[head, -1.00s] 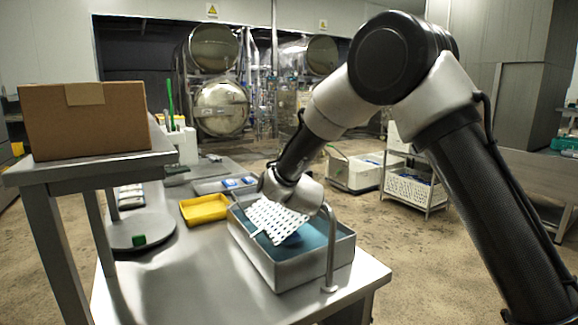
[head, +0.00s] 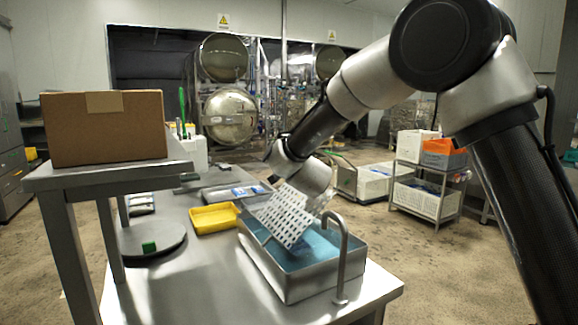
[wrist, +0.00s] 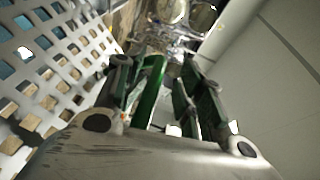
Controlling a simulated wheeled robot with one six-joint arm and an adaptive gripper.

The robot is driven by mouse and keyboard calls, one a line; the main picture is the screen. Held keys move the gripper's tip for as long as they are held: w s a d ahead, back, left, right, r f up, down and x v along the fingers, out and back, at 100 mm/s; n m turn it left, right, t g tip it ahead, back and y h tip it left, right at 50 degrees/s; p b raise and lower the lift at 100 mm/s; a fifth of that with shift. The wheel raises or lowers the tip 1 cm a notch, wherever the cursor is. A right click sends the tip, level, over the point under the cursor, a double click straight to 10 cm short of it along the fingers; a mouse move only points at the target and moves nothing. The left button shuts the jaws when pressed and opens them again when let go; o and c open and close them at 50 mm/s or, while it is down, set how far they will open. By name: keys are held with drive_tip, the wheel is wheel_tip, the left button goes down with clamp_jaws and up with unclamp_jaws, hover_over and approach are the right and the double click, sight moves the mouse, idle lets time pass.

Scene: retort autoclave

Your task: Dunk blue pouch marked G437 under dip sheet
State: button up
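The dip sheet (head: 284,217), a white perforated plate, stands tilted over the grey basin (head: 303,287) of blue liquid. It also fills the left of the wrist view (wrist: 45,70), close beside my fingers. My gripper (wrist: 172,85) is at the sheet's upper side, above the basin's back. Its green-padded fingers show with a narrow gap, and no pouch is seen between them. I cannot tell whether they grip the sheet's edge. Small blue-and-white packs (head: 246,190) lie on a grey tray behind the basin. No G437 marking is readable.
A yellow tray (head: 214,218) lies left of the basin, and a bent metal pipe (head: 343,255) rises at its front right. A cardboard box (head: 105,128) sits on a raised shelf at left. A round plate (head: 150,244) holds a green block (head: 149,246).

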drive_tip(key=shift+w+d+r, duration=0.15)
drive_tip(key=shift+d+r, duration=0.2)
drive_tip(key=shift+r, duration=0.15)
drive_tip(key=shift+s+f, duration=0.6)
drive_tip(key=shift+s, duration=0.05)
drive_tip(key=v, duration=0.3)
drive_tip(key=shift+d, duration=0.25)
drive_tip(key=v, duration=0.5)
drive_tip(key=shift+s+a+f, duration=0.15)
drive_tip(key=shift+a+f, duration=0.2)
drive_tip(key=shift+f, duration=0.05)
